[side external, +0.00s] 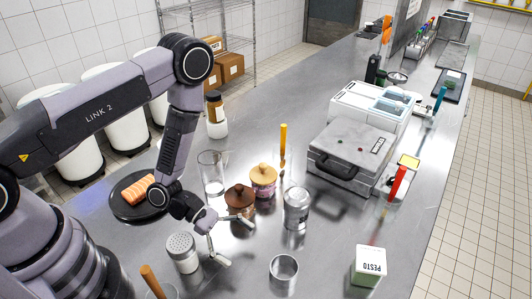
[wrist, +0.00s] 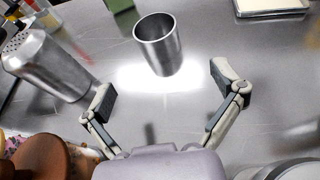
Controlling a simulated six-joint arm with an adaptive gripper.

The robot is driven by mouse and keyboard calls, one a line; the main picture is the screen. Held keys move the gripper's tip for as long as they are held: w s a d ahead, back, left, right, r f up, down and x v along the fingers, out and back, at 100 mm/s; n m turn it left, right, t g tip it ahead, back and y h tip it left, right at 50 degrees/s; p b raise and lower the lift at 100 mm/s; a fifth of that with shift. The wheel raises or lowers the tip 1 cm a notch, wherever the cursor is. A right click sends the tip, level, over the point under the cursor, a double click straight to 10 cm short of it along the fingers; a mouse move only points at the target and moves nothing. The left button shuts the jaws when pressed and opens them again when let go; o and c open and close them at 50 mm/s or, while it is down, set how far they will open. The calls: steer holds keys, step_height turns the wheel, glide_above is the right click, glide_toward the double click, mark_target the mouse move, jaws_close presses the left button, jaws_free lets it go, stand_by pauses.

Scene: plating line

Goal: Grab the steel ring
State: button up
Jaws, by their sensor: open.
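The steel ring (side external: 284,270) is a short, shiny, open cylinder standing upright on the steel counter near the front in the side view. It also shows at the top middle of the wrist view (wrist: 158,48). My gripper (side external: 236,241) is open and low over the counter, to the left of the ring in the side view. In the wrist view my gripper (wrist: 163,85) has its fingers spread wide, with the ring ahead of and apart from them. Nothing is between the fingers.
A steel shaker (side external: 296,208) stands behind the ring, and a white-bodied shaker (side external: 182,253) stands left of my gripper. Lidded jars (side external: 240,200) are close behind the gripper. A pesto box (side external: 368,265) stands right of the ring. The counter between gripper and ring looks clear.

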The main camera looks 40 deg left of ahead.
mark_target(273, 264)
steer(key=x, duration=1.1)
steer(key=shift+w+r, duration=0.15)
steer(key=shift+r, duration=0.05)
steer(key=c, duration=1.2)
steer(key=shift+c, duration=0.2)
steer(key=shift+r, duration=0.1)
